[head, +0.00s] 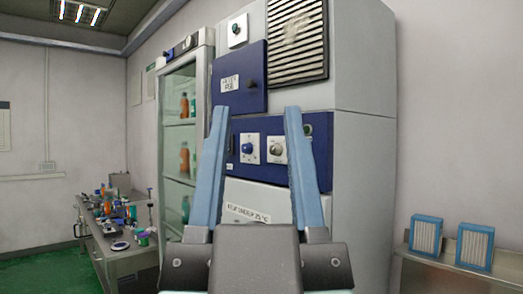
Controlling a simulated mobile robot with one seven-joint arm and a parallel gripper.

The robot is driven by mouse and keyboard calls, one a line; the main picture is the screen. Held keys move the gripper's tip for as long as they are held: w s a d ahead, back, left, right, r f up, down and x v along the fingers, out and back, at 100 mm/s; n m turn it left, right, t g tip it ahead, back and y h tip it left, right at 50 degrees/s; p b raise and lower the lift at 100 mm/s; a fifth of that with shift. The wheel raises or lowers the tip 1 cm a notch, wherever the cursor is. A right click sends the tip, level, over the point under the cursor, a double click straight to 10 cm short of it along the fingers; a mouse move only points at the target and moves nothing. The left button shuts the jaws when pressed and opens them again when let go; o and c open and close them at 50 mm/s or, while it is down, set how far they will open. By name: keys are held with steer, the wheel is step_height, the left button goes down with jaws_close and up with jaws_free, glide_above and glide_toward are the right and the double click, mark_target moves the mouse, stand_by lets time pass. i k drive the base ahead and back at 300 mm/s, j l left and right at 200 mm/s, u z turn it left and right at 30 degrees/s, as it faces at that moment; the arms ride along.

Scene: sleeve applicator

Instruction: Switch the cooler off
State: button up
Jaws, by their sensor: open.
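A tall grey cabinet (362,150) stands ahead of me, with a louvred vent (297,38) at its top; I cannot tell whether it or the glass-door unit beside it is the cooler. Its blue control panel (268,132) carries a blue knob (247,148) and a pale knob (275,149) on white plates. A dark round control (308,129) is partly hidden behind my right finger. A white plate with a small dark knob (237,31) sits higher up. My gripper (255,110) is open and empty, its blue fingers framing the two knobs in the picture. Contact is not visible.
The glass-door unit (180,135) with bottles stands left of the cabinet. A metal bench (112,262) with several small items is at lower left. A shelf (480,279) at right holds two blue-framed filters (474,246). Green floor shows at far left.

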mark_target(276, 149)
steer(key=i+j, duration=0.2)
steer(key=i, duration=0.15)
steer(key=i+j, duration=0.2)
steer(key=i, duration=0.15)
steer(key=i+j+u, duration=0.1)
steer(key=i, duration=0.25)
steer(key=j, duration=0.1)
